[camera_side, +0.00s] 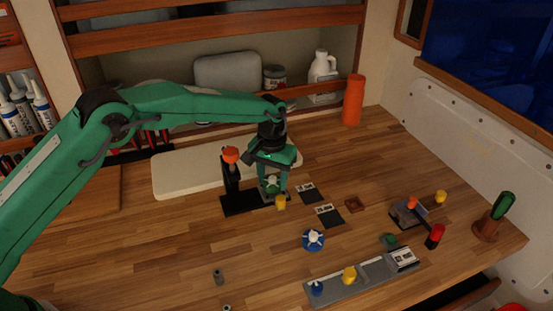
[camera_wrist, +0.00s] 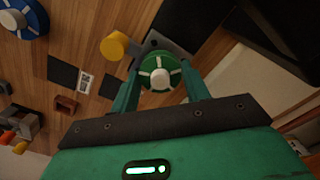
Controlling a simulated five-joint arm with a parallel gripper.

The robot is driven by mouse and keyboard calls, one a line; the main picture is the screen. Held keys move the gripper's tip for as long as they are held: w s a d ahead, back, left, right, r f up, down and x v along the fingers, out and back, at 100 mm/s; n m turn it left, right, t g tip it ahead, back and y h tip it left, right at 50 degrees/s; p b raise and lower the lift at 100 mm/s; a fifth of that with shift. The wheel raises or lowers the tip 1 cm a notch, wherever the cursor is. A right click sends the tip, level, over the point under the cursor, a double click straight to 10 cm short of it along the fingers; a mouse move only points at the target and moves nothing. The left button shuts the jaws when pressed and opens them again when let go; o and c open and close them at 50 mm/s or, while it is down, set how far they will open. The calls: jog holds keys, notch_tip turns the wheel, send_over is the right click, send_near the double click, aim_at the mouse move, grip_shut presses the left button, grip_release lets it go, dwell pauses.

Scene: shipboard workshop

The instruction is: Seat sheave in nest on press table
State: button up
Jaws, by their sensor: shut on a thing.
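A green sheave (camera_wrist: 155,64) with white spokes and hub shows between my fingers in the wrist view. My gripper (camera_side: 271,188) is shut on it, pointing down at the right end of the press's dark base. The press (camera_side: 231,178) has a dark post with an orange top. A grey piece (camera_wrist: 172,47) shows just beyond the sheave, with a yellow knob (camera_wrist: 113,46) beside it; the knob also shows in the side view (camera_side: 281,203). The nest under the sheave is hidden, and I cannot tell whether the sheave touches it.
A blue wheel with white spokes (camera_side: 313,240) lies on the bench. A grey tray (camera_side: 332,287) with blue and yellow parts is in front. Dark cards (camera_side: 329,216), a small brown tray (camera_side: 354,205) and a fixture (camera_side: 408,214) stand to the right. The front-left bench is mostly clear.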

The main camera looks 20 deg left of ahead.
jog(key=shift+f, duration=0.5)
dwell(0.7)
dwell(1.1)
jog(key=o, duration=1.1)
jog(key=shift+r, duration=3.95)
